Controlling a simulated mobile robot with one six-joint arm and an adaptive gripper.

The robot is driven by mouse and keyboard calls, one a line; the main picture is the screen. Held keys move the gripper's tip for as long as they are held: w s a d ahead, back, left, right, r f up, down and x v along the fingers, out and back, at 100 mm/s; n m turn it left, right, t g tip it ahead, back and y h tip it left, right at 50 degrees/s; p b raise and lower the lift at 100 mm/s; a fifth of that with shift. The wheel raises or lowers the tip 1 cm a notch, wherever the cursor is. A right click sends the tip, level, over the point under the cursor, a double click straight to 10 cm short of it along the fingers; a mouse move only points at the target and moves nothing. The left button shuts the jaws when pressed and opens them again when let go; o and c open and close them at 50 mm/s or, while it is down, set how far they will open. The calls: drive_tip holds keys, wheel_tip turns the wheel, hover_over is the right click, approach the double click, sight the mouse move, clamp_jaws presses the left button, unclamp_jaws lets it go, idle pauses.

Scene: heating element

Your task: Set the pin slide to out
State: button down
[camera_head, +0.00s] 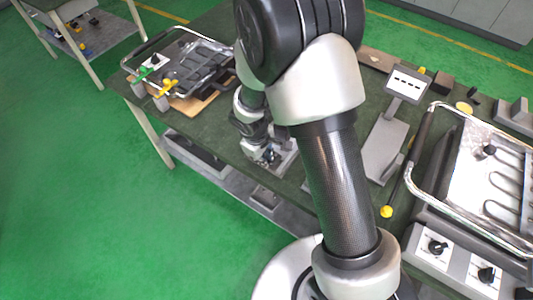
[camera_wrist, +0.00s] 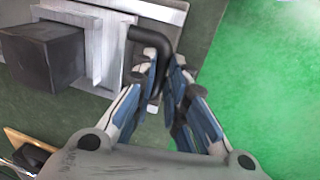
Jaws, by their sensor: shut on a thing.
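The pin slide (camera_wrist: 106,45) shows in the wrist view as a pale metal fixture on a grey plate with a bent black handle (camera_wrist: 148,34). My gripper (camera_wrist: 166,68) has its blue-and-grey fingers shut on the down-turned end of this handle. The fingers hide part of the handle. A dark square block (camera_wrist: 42,55) sits at the left side of the fixture. In the head view my gripper (camera_head: 266,156) is small and low at the table's front edge, next to the grey fixture (camera_head: 288,160). My arm hides much of the area behind it.
The green-topped table (camera_head: 225,130) has a tray with a metal rail (camera_head: 135,67) at its far left. A stand with a small display (camera_head: 407,84) and a heating unit with knobs (camera_head: 437,247) are on the right. Green floor lies open in front.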

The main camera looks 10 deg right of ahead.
drive_tip(key=c, duration=1.6)
unclamp_jaws()
wheel_tip(320, 180, up, 12)
drive_tip(key=s+a, duration=0.1)
drive_tip(key=shift+s+a, duration=0.3)
drive_tip(key=shift+f, duration=0.1)
drive_tip(key=s+d+r+m+t, duration=0.1)
drive_tip(key=s+d+r+m, duration=0.1)
drive_tip(key=s+d+r, duration=0.3)
drive_tip(key=s+r+m, duration=0.2)
drive_tip(key=r, duration=0.5)
drive_tip(key=s+d+r+m+t, duration=0.1)
drive_tip(key=s+r+m, duration=0.1)
drive_tip(key=s, duration=0.4)
drive_tip(key=s+d+r+m+t+y, duration=0.1)
drive_tip(key=s+r+m, duration=0.2)
drive_tip(key=s, duration=0.3)
drive_tip(key=shift+s+d+r+y, duration=0.3)
